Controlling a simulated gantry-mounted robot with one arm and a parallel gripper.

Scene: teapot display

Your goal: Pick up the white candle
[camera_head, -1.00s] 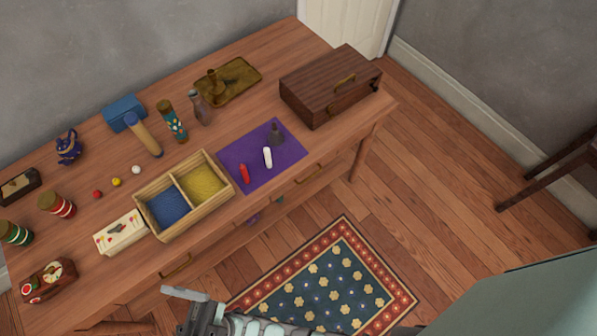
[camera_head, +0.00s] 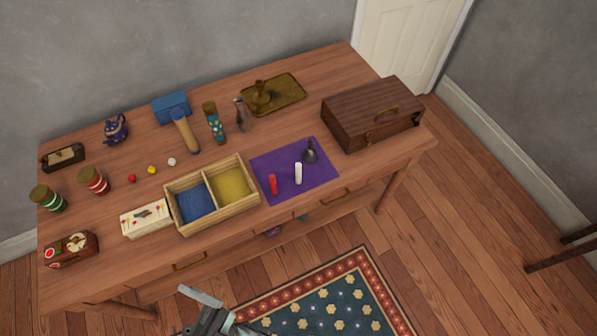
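The white candle (camera_head: 298,173) is a short upright stick on the purple cloth (camera_head: 318,187) on the wooden table. A red candle (camera_head: 273,184) stands to its left, and a small dark bell-shaped object (camera_head: 310,153) stands behind it to the right. My gripper (camera_head: 203,297) shows at the bottom of the view, in front of the table and well apart from the candle. Only part of it is in frame, and whether its fingers are open or shut cannot be made out.
A two-part wooden box (camera_head: 236,207) with blue and yellow contents stands left of the cloth. A dark wooden chest (camera_head: 360,112) stands to the right. A brass tray (camera_head: 287,91) and a small bottle (camera_head: 243,115) stand behind. A patterned rug (camera_head: 366,264) lies on the floor.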

